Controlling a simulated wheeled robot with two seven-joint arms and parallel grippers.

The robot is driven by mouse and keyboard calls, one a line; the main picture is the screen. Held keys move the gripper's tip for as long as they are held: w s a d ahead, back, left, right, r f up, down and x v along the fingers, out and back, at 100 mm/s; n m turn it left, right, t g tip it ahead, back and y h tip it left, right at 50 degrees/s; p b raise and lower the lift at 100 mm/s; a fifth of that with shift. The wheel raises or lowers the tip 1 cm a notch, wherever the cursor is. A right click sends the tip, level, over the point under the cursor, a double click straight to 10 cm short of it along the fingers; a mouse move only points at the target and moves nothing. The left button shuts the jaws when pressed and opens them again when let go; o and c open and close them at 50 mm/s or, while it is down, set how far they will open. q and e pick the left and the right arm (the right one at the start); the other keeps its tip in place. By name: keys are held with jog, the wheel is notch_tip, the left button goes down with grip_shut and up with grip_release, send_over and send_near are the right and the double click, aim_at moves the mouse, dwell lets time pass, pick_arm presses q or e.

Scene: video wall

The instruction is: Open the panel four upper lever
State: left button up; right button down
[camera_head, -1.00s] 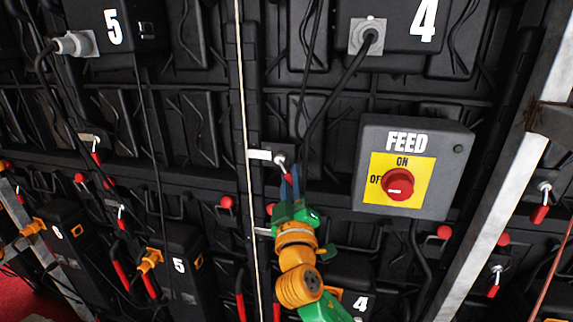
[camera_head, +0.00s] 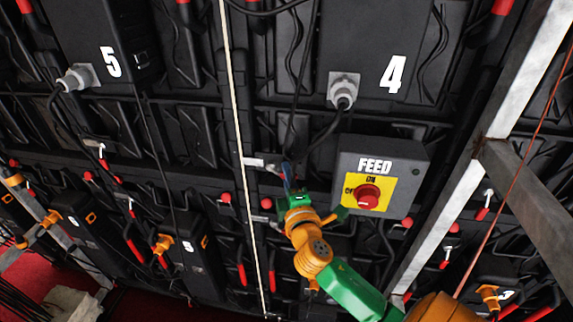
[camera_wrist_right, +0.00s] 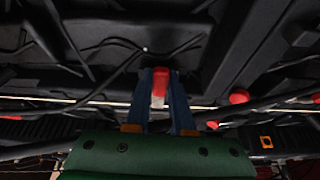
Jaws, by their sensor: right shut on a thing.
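The panel four upper lever has a white latch plate (camera_head: 255,162) beside the pale vertical seam, left of the feed box in the head view. Its red handle (camera_wrist_right: 160,80) sits between the two blue fingers of my right gripper (camera_wrist_right: 160,92) in the right wrist view. In the head view my right gripper (camera_head: 288,175) is at the latch, shut on the lever and hiding most of its handle. My left gripper is not in view.
The grey feed box (camera_head: 416,157) with a red rotary switch (camera_head: 367,196) stands close right of my right gripper. Black cables hang above the latch. A slanted metal beam (camera_head: 458,170) stands further right. A red floor (camera_head: 40,270) shows at lower left.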

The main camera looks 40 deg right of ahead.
jog(key=shift+r+n+p, duration=0.15)
jog(key=shift+n+p, duration=0.25)
jog(key=shift+p, duration=0.05)
jog(key=c, duration=0.8)
grip_release()
jog(key=shift+s+a, duration=0.1)
jog(key=shift+s, duration=0.05)
jog(key=b+v, duration=0.2)
jog(key=v, duration=0.4)
jog(key=shift+s+a, duration=0.2)
jog(key=shift+s, duration=0.1)
